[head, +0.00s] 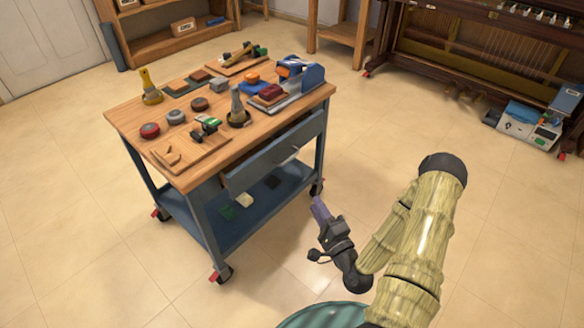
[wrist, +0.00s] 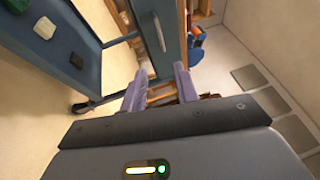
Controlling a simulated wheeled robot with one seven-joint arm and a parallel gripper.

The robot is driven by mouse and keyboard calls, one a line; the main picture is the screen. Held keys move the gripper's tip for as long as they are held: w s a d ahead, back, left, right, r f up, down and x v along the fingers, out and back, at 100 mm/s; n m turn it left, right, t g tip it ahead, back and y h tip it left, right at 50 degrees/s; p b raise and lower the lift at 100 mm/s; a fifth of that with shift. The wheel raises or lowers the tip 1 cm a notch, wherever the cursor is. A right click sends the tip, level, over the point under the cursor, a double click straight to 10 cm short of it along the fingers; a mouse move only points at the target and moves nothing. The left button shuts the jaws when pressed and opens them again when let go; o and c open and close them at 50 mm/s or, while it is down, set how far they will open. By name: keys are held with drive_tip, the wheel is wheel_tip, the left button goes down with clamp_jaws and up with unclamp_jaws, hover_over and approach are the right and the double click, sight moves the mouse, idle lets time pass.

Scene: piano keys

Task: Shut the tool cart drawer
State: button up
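The blue-grey tool cart (head: 322,125) stands left of centre in the head view, with a wooden top. Its drawer (head: 262,163) sits under the top and sticks out toward my side, partly open, with a dark gap above its front. In the wrist view the drawer front (wrist: 171,62) and its pale bar handle (wrist: 159,31) show at upper centre. My gripper (head: 319,209), with purple fingers, is in front of the cart, apart from the drawer and lower than its front. In the wrist view its fingers (wrist: 159,88) stand apart with nothing between them.
The cart's lower shelf (head: 227,231) holds a few small items. Tools and round pucks cover the cart top (head: 122,116). An open piano (head: 450,50) stands at the back right. The tiled floor (head: 75,235) around the cart is mostly clear.

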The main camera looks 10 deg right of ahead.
idle(0.3)
drive_tip(key=b+x, duration=0.4)
drive_tip(key=x, duration=1.3)
drive_tip(key=shift+w+r, duration=0.2)
drive_tip(key=shift+r, duration=0.05)
drive_tip(key=shift+c, duration=0.2)
clamp_jaws()
